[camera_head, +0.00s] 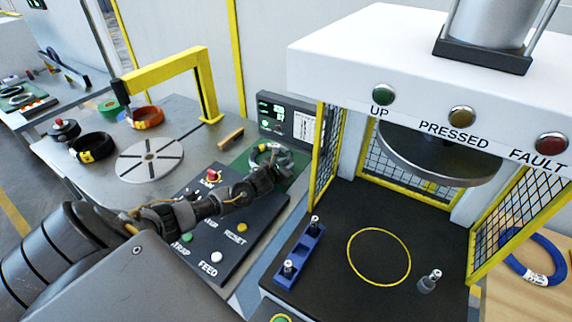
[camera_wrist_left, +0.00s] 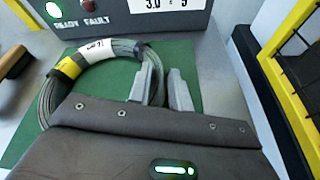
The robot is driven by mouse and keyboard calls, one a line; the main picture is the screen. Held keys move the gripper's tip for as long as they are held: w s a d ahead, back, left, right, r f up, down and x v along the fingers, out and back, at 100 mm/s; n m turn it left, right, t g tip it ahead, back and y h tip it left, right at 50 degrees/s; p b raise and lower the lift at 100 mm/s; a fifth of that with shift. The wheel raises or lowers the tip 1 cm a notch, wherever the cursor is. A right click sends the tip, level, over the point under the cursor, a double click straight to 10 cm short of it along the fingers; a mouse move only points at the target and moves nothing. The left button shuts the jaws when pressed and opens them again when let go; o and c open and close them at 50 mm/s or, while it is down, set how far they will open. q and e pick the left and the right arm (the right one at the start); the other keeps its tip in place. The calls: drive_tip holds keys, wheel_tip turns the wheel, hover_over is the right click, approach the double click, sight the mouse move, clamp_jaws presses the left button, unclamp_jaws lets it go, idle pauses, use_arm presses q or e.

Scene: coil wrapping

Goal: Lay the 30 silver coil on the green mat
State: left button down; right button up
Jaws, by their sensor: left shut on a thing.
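The silver coil (camera_wrist_left: 47,98) has a yellow band and a white label whose number I cannot read. It is over the green mat (camera_wrist_left: 188,52) in the left wrist view, and in the head view the coil (camera_head: 256,153) shows at the mat (camera_head: 300,160) behind my gripper. My left gripper (camera_wrist_left: 165,88) is shut on the right side of the coil. The wrist housing hides the coil's near part. I cannot tell whether the coil touches the mat. My right gripper is not in view.
A display box (camera_head: 290,122) stands just behind the mat, and a button panel (camera_head: 205,250) lies in front. A press with a yellow-framed guard (camera_head: 327,155) is close on the right. A slotted disc (camera_head: 150,160), black coil (camera_head: 92,147) and orange coil (camera_head: 147,118) are left.

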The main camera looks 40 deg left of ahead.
use_arm(q)
drive_tip(key=c, duration=1.3)
unclamp_jaws()
drive_tip(key=shift+s+r, duration=0.1)
drive_tip(key=shift+s+d, duration=0.1)
drive_tip(key=shift+s, duration=0.25)
drive_tip(key=b+v, duration=0.1)
drive_tip(key=v, duration=0.9)
drive_tip(key=shift+r+b, duration=0.1)
drive_tip(key=shift+b, duration=0.2)
drive_tip(key=shift+s+d+r, duration=0.1)
drive_tip(key=shift+s+r, duration=0.2)
drive_tip(key=shift+s, duration=0.2)
